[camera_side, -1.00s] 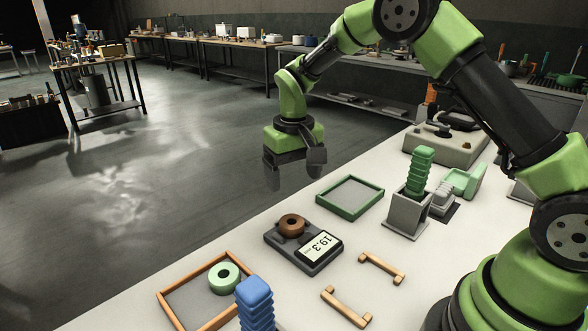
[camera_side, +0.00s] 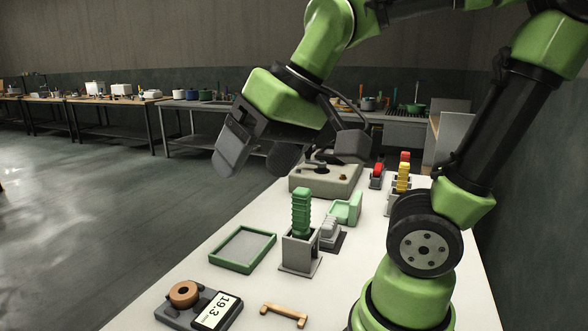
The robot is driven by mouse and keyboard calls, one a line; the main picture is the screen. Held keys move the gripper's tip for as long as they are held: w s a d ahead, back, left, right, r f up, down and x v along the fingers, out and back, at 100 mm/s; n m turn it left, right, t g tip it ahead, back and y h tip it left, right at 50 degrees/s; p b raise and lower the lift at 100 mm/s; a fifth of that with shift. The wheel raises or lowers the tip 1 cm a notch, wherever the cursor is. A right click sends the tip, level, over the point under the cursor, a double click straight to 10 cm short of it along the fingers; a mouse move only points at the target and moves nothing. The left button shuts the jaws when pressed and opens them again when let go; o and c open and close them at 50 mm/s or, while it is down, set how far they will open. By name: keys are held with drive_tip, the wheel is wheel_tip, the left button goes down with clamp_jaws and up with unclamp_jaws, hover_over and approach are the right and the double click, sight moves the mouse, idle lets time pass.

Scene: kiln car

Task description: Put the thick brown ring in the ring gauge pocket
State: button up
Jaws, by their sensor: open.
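The thick brown ring (camera_side: 190,300) lies flat on the left part of the dark grey ring gauge (camera_side: 172,318), at the bottom left. The gauge's display (camera_side: 216,311) reads 19.3. The ring covers the pocket area, and I cannot tell how deep it sits. My gripper (camera_side: 291,157) is high above the bench, well away from the ring, tilted, with its fingers wide apart. Nothing shows held between them.
A green-rimmed tray (camera_side: 243,266) and a grey holder with a green ribbed stack (camera_side: 301,250) stand beyond the gauge. A wooden handle-shaped piece (camera_side: 284,315) lies at its right. A beige box (camera_side: 325,183) and red and yellow pieces are farther back. White bench shows between them.

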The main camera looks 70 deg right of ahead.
drive_tip(key=shift+t, duration=0.7)
drive_tip(key=s, duration=0.4)
drive_tip(key=shift+s+a+f, duration=0.2)
drive_tip(key=shift+s+f, duration=0.2)
